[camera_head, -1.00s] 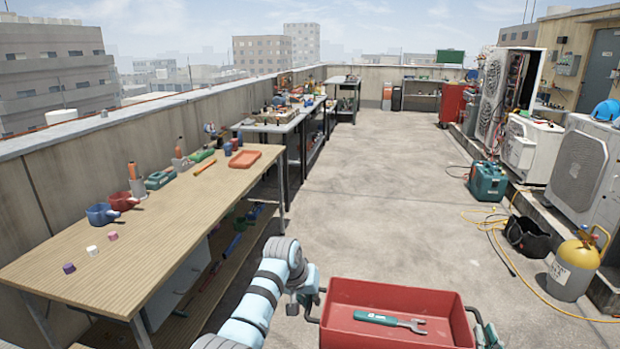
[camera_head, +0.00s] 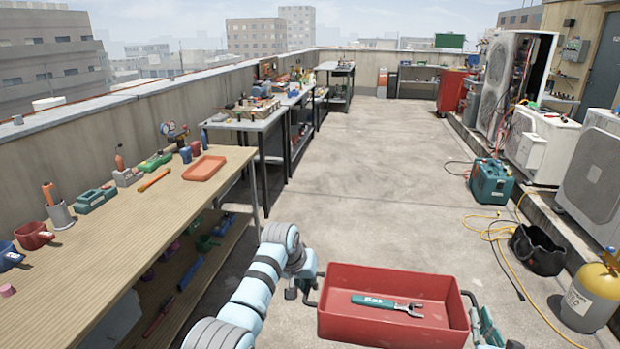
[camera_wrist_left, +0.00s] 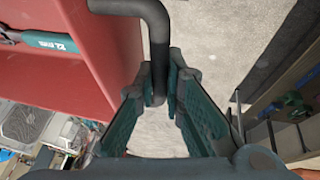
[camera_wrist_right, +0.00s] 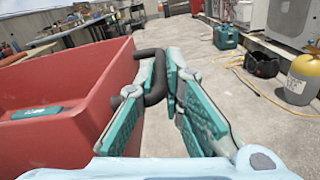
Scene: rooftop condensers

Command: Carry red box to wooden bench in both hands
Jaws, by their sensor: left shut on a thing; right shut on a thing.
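The red box (camera_head: 392,322) hangs level between my two grippers, low at the front of the head view, with a teal and grey wrench (camera_head: 388,304) lying inside. My left gripper (camera_head: 310,287) is shut on the box's left dark handle, which shows between the teal fingers in the left wrist view (camera_wrist_left: 160,85). My right gripper (camera_head: 478,318) is shut on the right handle, also clear in the right wrist view (camera_wrist_right: 160,80). The wooden bench (camera_head: 130,235) stands at the left, apart from the box. Its top carries an orange tray, mugs and tools.
The orange tray (camera_head: 205,168) sits near the bench's far end. Farther workbenches line the left wall. Open concrete floor (camera_head: 375,190) lies ahead. At the right are a teal machine (camera_head: 493,181), yellow hose, black bag (camera_head: 537,250), yellow-topped cylinder (camera_head: 593,295) and condensers.

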